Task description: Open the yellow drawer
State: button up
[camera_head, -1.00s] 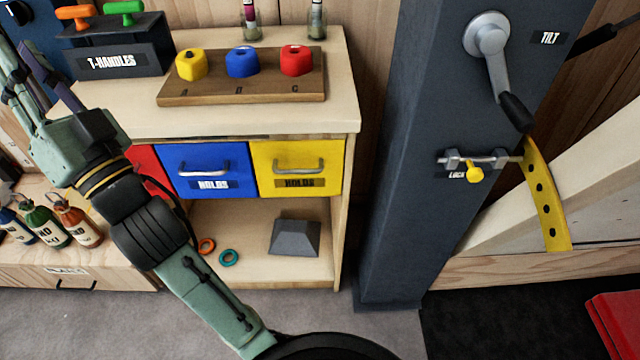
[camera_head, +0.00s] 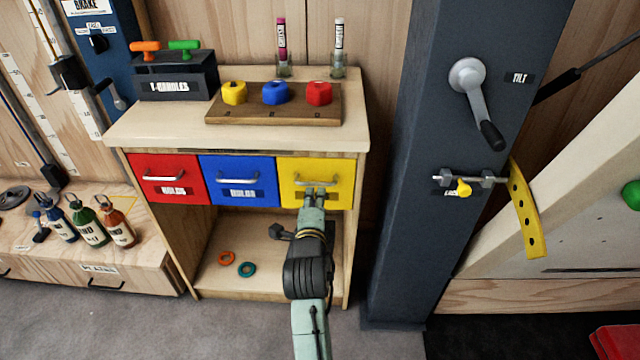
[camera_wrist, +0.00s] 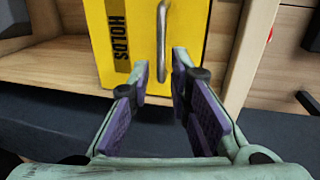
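The yellow drawer (camera_head: 316,183) is the rightmost of three drawers in the wooden cabinet, and its front looks flush with the others. It carries a grey bar handle (camera_head: 317,181) and a dark "HOLDS" label. In the wrist view the drawer front (camera_wrist: 190,60) appears turned sideways, with its handle (camera_wrist: 163,40) upright in the picture. My gripper (camera_head: 314,192) is just in front of the drawer, below the handle. In the wrist view my gripper (camera_wrist: 160,70) is open, its purple-padded fingers apart and empty, with the handle beyond and roughly between the tips.
A red drawer (camera_head: 168,178) and a blue drawer (camera_head: 240,182) sit to the left. A board with coloured holds (camera_head: 272,117) and a T-handle box (camera_head: 175,82) stand on the cabinet top. A dark post (camera_head: 420,150) rises close on the right. Bottles (camera_head: 88,224) stand at the left.

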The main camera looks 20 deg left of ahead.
aim_at(317, 185)
jog(key=p+x, duration=0.1)
jog(key=x, duration=0.7)
jog(key=shift+r, duration=0.1)
grip_shut()
dwell(0.5)
